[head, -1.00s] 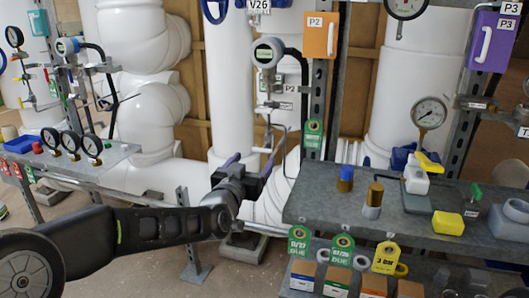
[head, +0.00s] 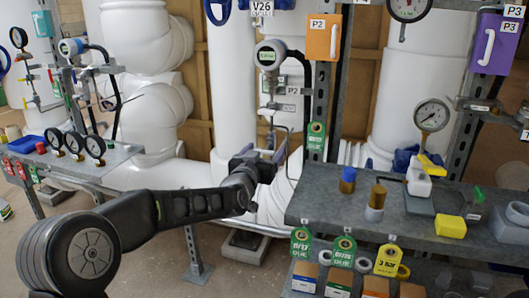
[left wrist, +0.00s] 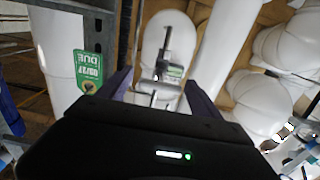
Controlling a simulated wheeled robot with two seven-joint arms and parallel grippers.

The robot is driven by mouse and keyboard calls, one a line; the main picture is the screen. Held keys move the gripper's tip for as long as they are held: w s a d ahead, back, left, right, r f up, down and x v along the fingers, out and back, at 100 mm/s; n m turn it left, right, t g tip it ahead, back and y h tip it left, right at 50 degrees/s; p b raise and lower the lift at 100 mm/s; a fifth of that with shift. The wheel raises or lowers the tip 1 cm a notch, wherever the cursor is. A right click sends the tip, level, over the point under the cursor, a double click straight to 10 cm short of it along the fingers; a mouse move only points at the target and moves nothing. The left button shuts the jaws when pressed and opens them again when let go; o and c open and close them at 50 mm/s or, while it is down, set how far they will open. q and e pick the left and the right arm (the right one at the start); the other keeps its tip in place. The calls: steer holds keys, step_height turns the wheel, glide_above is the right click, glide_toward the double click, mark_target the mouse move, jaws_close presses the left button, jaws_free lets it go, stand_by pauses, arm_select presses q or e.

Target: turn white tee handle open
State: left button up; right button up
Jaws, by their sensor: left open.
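My left gripper (head: 267,145) is raised in front of the thin pipework below the round gauge head (head: 270,54) with the P2 tag. In the left wrist view its two purple fingers (left wrist: 160,88) stand wide apart with nothing held. Between and beyond them is a small metal valve assembly (left wrist: 164,50) with a white-and-green label. A pale bar crosses low between the fingers; I cannot tell for sure whether it is the white tee handle. The gripper hides part of this pipework in the head view. My right gripper is not in view.
A grey shelf (head: 330,206) with caps, bottles and hanging tags stands right of the gripper. A steel post (head: 318,108) with a green tag (head: 316,135) rises close by. Large white pipes (head: 232,90) stand behind. A gauge bench (head: 100,168) is at left.

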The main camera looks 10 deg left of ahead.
arm_select(q)
steer(key=shift+c, duration=0.4)
steer(key=c, duration=1.3)
